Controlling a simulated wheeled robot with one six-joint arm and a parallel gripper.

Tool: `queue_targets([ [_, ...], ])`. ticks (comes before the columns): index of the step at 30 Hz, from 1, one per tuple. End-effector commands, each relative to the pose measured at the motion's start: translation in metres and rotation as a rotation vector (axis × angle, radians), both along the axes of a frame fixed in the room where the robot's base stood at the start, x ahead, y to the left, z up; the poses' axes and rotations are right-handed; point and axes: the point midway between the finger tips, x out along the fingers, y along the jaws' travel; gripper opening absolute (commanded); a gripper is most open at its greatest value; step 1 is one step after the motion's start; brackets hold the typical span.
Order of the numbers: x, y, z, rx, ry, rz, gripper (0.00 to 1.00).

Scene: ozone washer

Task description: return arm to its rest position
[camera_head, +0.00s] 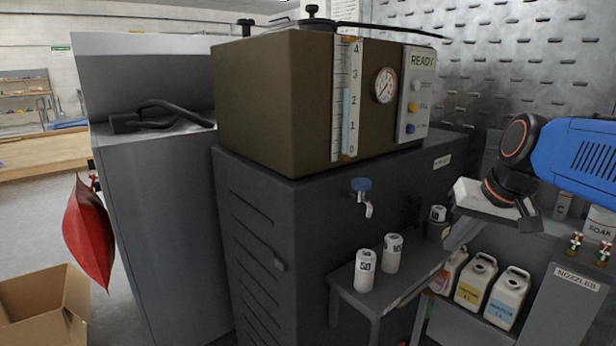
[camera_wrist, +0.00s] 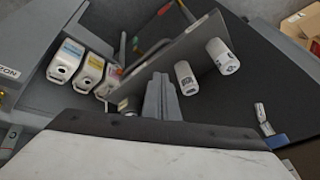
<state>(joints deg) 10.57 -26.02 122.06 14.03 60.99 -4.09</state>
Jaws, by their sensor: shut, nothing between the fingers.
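My blue arm (camera_head: 580,155) reaches in from the right edge in the head view, with a dark joint and a pale wrist housing at its end. My gripper (camera_head: 452,238) points down and to the left, near the right end of the small grey shelf (camera_head: 345,285). In the wrist view, my gripper (camera_wrist: 158,82) has its grey fingers together and holds nothing. A small white container (camera_head: 438,213) stands close to the gripper in the head view; whether they touch cannot be told.
Several jugs (camera_head: 476,280) sit below right. The brown tank (camera_head: 270,105) with gauge stands on a dark cabinet with a tap (camera_head: 364,200). An open carton (camera_head: 45,310) is at lower left.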

Motion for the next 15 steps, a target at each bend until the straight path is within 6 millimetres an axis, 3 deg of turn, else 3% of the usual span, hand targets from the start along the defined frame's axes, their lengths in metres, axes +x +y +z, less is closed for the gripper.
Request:
queue_targets([
  [3, -0.043, 0.011, -0.03, -0.05, 0.008, 0.034, 0.0],
  [9, -0.107, 0.019, -0.085, -0.135, 0.014, 0.089, 0.0],
  [15, -0.148, 0.019, -0.126, -0.196, 0.014, 0.133, 0.0],
])
